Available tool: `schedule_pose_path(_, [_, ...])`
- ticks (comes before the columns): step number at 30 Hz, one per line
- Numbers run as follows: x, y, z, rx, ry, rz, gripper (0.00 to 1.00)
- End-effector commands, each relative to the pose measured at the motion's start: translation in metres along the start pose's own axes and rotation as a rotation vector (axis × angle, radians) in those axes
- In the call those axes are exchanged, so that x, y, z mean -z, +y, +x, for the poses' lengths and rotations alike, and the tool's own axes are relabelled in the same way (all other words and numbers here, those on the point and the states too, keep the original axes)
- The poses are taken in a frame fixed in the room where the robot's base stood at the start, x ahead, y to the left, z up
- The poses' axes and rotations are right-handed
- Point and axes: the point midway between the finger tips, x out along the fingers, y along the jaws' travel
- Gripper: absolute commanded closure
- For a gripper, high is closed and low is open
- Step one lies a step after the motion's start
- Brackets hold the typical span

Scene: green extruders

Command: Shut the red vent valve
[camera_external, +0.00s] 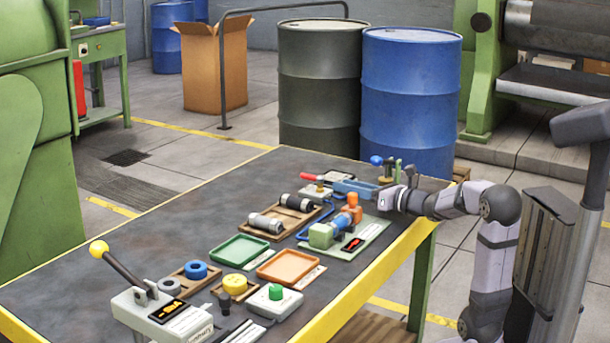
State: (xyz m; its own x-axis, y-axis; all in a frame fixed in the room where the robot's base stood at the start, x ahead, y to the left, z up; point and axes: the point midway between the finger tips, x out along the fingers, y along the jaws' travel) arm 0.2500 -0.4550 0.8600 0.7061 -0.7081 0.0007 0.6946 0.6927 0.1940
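A red lever handle (311,177), which looks like the vent valve's, lies nearly flat near the back of the bench, pointing left. Its right end meets a small pale fitting on a light base plate; the exact valve position is too small to tell. My gripper (401,172) is at the right edge of the bench, to the right of the red handle and clearly apart from it. The fingers are small and dark against other parts, so I cannot tell whether they are open or shut.
In front stand a green, blue and orange assembly (335,228), a wooden rack of cylinders (282,222), a green tray (239,249) and an orange tray (288,266).

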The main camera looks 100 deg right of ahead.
Motion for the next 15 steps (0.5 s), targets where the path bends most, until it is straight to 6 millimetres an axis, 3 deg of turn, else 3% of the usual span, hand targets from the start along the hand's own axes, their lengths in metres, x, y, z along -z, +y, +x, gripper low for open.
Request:
schedule_pose_path(5, [0.002,0.001,0.019,-0.004,0.002,0.002,0.68])
schedule_pose_path(15, [0.002,0.001,0.075,-0.004,0.002,0.002,0.68])
